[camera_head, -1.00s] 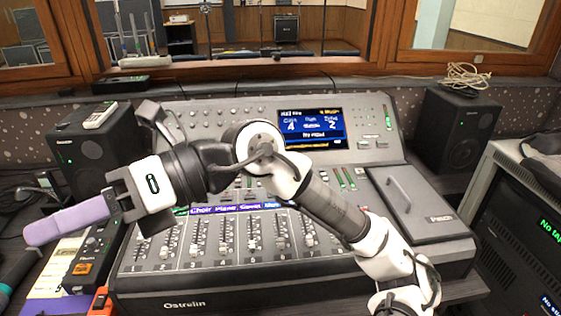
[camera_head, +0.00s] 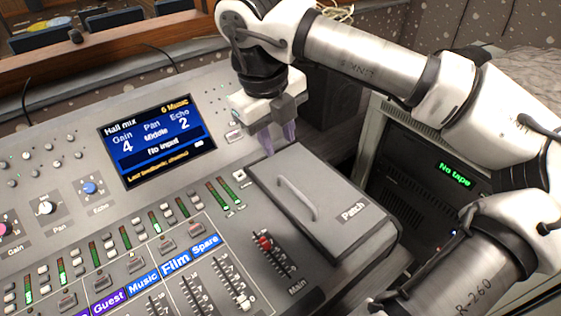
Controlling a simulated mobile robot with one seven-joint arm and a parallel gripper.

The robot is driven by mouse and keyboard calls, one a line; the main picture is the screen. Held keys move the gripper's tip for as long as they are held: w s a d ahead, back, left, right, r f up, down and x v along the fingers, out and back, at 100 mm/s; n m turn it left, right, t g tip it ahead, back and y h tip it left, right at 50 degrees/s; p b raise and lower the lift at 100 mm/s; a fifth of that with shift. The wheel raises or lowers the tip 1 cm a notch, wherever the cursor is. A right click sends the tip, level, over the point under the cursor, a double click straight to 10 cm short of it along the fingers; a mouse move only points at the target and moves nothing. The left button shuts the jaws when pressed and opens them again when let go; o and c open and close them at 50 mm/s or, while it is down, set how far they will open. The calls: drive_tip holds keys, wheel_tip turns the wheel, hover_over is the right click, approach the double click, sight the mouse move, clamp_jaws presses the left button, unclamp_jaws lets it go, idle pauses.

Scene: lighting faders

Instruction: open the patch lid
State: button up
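The patch lid (camera_head: 335,232) is a flat grey cover marked "Patch" on the right side of the mixing desk. It lies shut. Its light grey bar handle (camera_head: 297,198) stands along the left part of the lid. My gripper (camera_head: 277,136) points down just beyond the lid's far edge, well away from the handle. Its two purple fingers are a little apart, with nothing seen between them. Whether the fingertips touch the desk or lid edge cannot be told.
A red-capped main fader (camera_head: 265,243) sits left of the lid, beside several channel faders. A lit screen (camera_head: 150,139) is farther left. A rack unit (camera_head: 425,180) reading "No tape" stands to the right, partly behind my arm.

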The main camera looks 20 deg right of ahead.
sight(291, 187)
drive_tip(key=d+f+p, duration=0.1)
drive_tip(key=f, duration=0.3)
drive_tip(key=d+f, duration=0.1)
drive_tip(key=f, duration=0.4)
drive_tip(key=d+f+p, duration=0.1)
drive_tip(key=f, duration=0.3)
drive_tip(key=shift+w+f+p, duration=0.25)
drive_tip(key=shift+w+p, duration=0.1)
drive_tip(key=shift+w, duration=0.05)
drive_tip(key=shift+c, duration=0.3)
clamp_jaws()
